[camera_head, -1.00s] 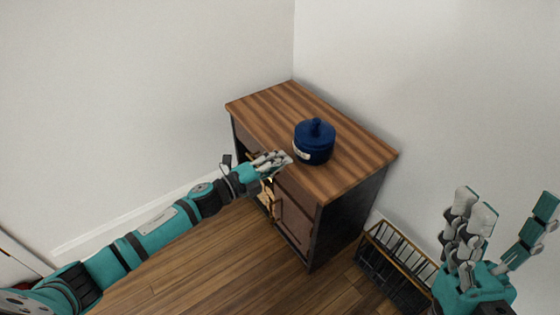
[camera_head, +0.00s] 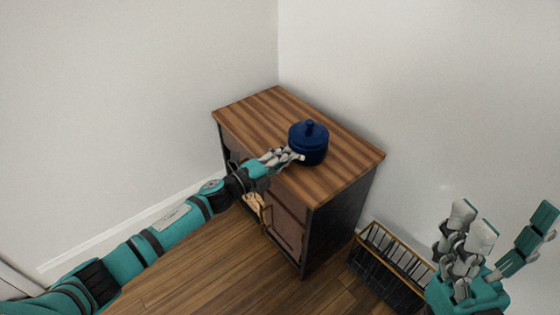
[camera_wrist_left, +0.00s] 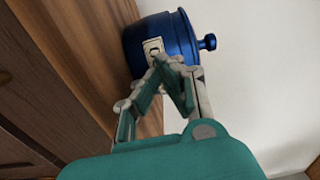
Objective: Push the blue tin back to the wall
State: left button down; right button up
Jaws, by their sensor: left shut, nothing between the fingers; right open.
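The blue tin (camera_head: 309,142), round with a knobbed lid, stands upright on the wooden top of a cabinet (camera_head: 345,158). My left gripper (camera_head: 297,156) is shut and empty, with its fingertips at the tin's near left side. My right gripper (camera_head: 500,240) is open and empty at the lower right, away from the cabinet.
The white wall (camera_head: 420,90) runs behind the cabinet's far right edge, with a strip of bare top between it and the tin. Another wall (camera_head: 130,100) is at the left. A black rack (camera_head: 385,270) with a wooden rim stands on the floor right of the cabinet.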

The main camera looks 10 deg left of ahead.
pick_arm(q)
jog(key=shift+b+x, duration=0.35)
jog(key=shift+x, duration=1.2)
jog(key=shift+b+x, duration=0.3)
jog(key=shift+x, duration=0.95)
jog(key=shift+w+d, duration=0.1)
jog(key=shift+w, duration=0.05)
jog(key=shift+w+d, duration=0.15)
jog(key=shift+w, duration=0.05)
jog(key=shift+w+d+b, duration=0.4)
jog(key=shift+w+d, duration=0.05)
jog(key=shift+w, duration=0.15)
jog(key=shift+b+x, duration=0.55)
jog(key=shift+x, duration=0.7)
jog(key=shift+s+a+p, duration=0.4)
jog(key=shift+s+p, duration=0.05)
jog(key=shift+p+v, duration=0.65)
jog(key=shift+v, duration=0.5)
